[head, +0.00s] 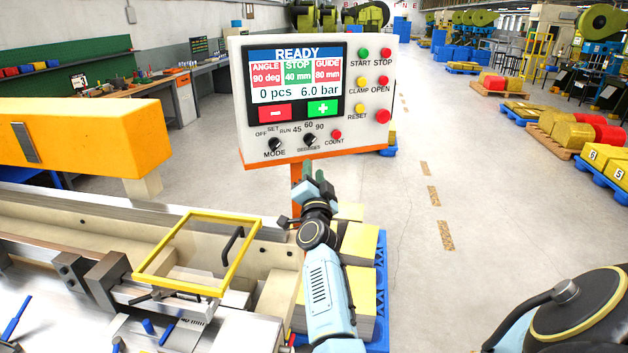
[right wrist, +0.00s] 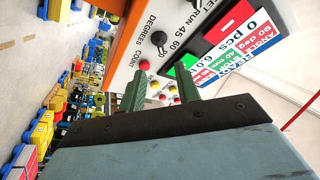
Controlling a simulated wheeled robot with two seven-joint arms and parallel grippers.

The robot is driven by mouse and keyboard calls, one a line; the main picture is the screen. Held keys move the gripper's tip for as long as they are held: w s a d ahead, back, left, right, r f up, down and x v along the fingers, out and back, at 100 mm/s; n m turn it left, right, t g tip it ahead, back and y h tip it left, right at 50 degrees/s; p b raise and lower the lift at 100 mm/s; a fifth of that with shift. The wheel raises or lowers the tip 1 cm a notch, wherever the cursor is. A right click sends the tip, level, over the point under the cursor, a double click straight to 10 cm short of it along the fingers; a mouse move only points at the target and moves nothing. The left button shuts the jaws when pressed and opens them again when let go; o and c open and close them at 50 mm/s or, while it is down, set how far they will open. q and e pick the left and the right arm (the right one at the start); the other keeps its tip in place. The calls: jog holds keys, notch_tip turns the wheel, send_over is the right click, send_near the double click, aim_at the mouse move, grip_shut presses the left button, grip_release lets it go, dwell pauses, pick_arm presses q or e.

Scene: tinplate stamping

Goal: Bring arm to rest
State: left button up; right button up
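My right arm reaches up from the bottom middle of the head view. Its right gripper (head: 314,173) is just below the lower edge of the control panel (head: 378,135), near the degrees knob (head: 310,140). In the right wrist view its two green fingers (right wrist: 162,93) stand apart with nothing between them, and the panel (right wrist: 125,68) shows beyond them. Whether they touch the panel cannot be told. The screen (head: 296,80) reads READY, 90 deg, 40 mm, 80 mm, 0 pcs and 6.0 bar. The left gripper is not in view.
A machine bed with a yellow-framed clear guard (head: 247,268) fills the lower left. A yellow beam (head: 80,135) stands above it. Yellow stacks (head: 358,243) on a blue pallet (head: 381,290) are beside my right forearm.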

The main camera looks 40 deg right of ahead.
jog(key=shift+v, duration=0.9)
